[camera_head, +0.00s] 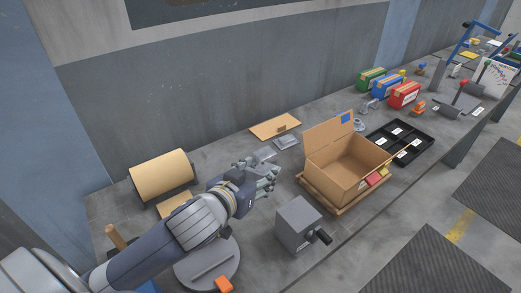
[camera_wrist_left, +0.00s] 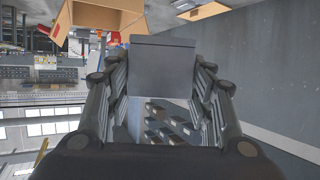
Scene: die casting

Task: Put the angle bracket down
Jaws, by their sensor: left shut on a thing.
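My left gripper (camera_head: 268,180) reaches in from the left in the head view and is over the grey bench, left of the open cardboard box. In the left wrist view my left gripper (camera_wrist_left: 160,85) is shut on a flat grey metal piece, the angle bracket (camera_wrist_left: 162,62). The bracket's plain face fills the space between the fingers. In the head view the bracket is mostly hidden by the fingers, and I cannot tell its height above the bench. My right gripper is not in view.
An open cardboard box (camera_head: 333,179) stands right of the gripper. A grey block with a black handle (camera_head: 298,224) is in front. A brown paper roll (camera_head: 161,173) is at left. Flat grey parts (camera_head: 286,142) and a cardboard sheet (camera_head: 275,127) lie behind. A black compartment tray (camera_head: 412,151) is farther right.

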